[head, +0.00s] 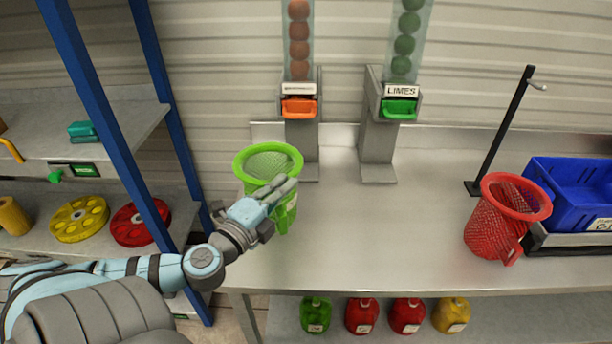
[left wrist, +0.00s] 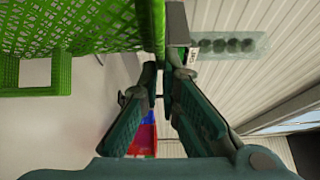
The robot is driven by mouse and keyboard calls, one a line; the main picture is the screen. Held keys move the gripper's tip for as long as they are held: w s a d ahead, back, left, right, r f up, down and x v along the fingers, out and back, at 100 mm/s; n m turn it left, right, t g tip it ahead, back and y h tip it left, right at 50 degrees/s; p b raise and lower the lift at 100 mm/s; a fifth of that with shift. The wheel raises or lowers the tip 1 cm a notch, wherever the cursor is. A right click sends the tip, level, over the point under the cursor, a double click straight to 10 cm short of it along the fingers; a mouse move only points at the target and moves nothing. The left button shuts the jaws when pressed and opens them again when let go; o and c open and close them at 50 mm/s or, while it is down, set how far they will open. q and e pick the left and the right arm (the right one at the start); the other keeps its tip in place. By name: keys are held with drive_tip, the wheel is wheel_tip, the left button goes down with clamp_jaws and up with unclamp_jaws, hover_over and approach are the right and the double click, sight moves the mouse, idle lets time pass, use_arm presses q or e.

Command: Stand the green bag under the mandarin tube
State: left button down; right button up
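The green mesh bag (head: 268,163), with a thick round rim, is at the left end of the steel table, in front of and left of the mandarin dispenser. My left gripper (head: 288,183) is at the rim's near right side. In the left wrist view the fingers (left wrist: 160,72) close on the green rim (left wrist: 158,25), with mesh to the left. The gripper hides part of the bag, and I cannot tell whether its bottom touches the table. The mandarin tube (head: 299,40) holds orange fruit above an orange lever (head: 299,108). My right gripper is not in view.
The lime tube (head: 408,40) with its green lever (head: 399,108) stands to the right. A red mesh bag (head: 495,225), a black stand (head: 505,135) and a blue crate (head: 570,190) are farther right. A blue-post shelf (head: 85,85) is left. The table's middle (head: 380,230) is clear.

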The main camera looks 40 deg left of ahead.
use_arm(q)
drive_tip(key=w+a+f, duration=0.1)
drive_tip(key=w+f, duration=0.1)
drive_tip(key=w, duration=0.4)
drive_tip(key=w+f, duration=0.1)
drive_tip(key=w, duration=0.5)
drive_tip(key=shift+w+a+f+b, duration=0.25)
drive_tip(key=shift+a+f+b, duration=0.05)
drive_tip(key=shift+a+f, duration=0.05)
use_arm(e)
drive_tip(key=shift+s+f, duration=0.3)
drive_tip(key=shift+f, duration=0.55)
use_arm(q)
drive_tip(key=shift+f, duration=0.2)
drive_tip(key=c, duration=1.8)
unclamp_jaws()
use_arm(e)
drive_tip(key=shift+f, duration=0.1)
use_arm(q)
drive_tip(key=shift+r, duration=0.1)
